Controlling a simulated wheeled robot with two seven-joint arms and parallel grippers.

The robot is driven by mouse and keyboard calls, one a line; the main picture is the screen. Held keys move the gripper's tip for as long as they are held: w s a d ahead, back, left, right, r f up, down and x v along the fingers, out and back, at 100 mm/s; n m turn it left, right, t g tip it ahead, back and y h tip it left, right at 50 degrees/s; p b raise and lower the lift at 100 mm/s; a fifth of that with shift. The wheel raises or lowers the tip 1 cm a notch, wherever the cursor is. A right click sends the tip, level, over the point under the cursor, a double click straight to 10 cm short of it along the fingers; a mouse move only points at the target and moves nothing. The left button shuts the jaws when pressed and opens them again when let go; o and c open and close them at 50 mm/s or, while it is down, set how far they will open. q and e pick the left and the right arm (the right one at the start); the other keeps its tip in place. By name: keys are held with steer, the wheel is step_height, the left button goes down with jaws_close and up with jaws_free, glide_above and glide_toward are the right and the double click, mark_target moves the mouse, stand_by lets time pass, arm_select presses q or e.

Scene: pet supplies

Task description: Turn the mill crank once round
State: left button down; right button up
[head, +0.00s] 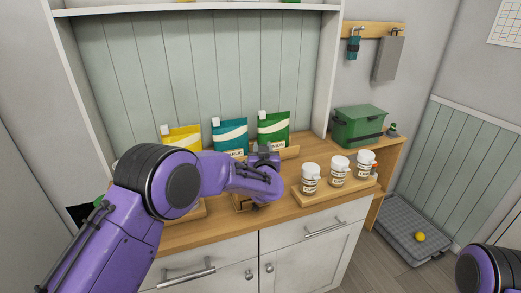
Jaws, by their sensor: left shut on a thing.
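My left arm reaches in from the left over the wooden counter, and its gripper (264,152) is low in front of the pouches. The left gripper is shut at the mill crank; the crank itself is hidden by the gripper and wrist. A small wooden part of what looks like the mill (242,204) shows under my wrist; the rest is covered. Only a piece of my right arm shows at the lower right corner; its gripper is out of view.
Yellow (183,138), teal (231,136) and green (274,129) pouches stand behind. Three white-lidded jars (310,179) stand on a wooden tray (325,193) to the right. A green box (358,127) is beyond. A grey mat (405,228) with a yellow ball (419,237) lies on the floor.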

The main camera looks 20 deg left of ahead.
arm_select(q)
steer(key=c, duration=0.8)
jaws_free()
steer(key=b+v, duration=0.3)
steer(key=v, duration=0.7)
steer(key=shift+s+d, duration=0.15)
steer(key=shift+s, duration=0.1)
